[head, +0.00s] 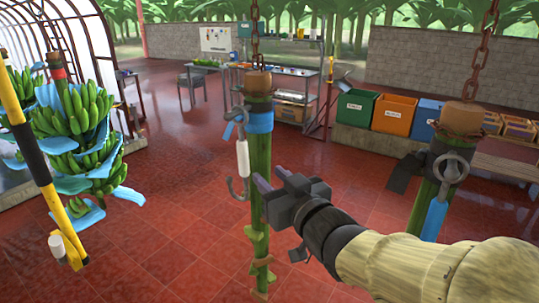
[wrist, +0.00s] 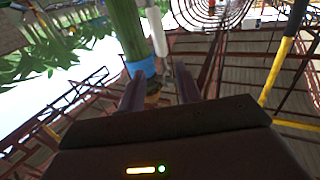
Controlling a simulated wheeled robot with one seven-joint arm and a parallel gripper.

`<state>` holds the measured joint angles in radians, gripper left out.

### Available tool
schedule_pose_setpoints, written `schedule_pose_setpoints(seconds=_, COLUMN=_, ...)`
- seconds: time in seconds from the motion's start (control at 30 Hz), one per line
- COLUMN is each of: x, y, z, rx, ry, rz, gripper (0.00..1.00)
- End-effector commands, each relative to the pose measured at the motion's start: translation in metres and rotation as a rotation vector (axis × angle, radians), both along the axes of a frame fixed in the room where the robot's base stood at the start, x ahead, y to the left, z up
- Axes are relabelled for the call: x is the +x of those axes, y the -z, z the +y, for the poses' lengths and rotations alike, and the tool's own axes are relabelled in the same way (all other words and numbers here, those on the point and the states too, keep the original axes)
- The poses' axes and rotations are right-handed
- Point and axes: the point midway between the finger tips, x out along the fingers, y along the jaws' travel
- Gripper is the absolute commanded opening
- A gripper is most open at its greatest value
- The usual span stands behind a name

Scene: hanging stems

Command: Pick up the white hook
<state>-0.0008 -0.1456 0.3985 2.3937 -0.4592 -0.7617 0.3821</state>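The white hook (head: 243,160) hangs upright on the left side of a green stem (head: 259,165), from a grey ring near the blue band. Its grey curved end points down. In the wrist view the white hook (wrist: 157,32) shows beyond the fingers, beside the green stem (wrist: 127,35), and the picture is turned over. My gripper (head: 273,178) is open and empty, just right of the stem in the head view. In the wrist view its two fingers (wrist: 160,76) stand apart, with the blue band behind them. I cannot tell whether a finger touches the stem.
Another stem with a grey ring (head: 451,170) hangs at the right. A banana bunch (head: 80,130) and a yellow-black pole (head: 35,150) stand at the left. Colored crates (head: 397,115) and a metal table are behind. The red tiled floor at left centre is clear.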

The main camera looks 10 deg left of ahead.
Motion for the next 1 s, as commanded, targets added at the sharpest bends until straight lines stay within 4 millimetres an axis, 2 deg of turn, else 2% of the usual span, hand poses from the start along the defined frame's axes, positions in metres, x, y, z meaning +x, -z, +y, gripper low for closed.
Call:
schedule_pose_setpoints(seconds=0.7, x=0.069, y=-0.002, z=0.064, rx=0.002, ry=-0.007, rz=0.003, gripper=0.34)
schedule_pose_setpoints(seconds=1.0, x=0.077, y=0.000, z=0.070, rx=0.000, ry=-0.004, rz=0.000, gripper=0.34)
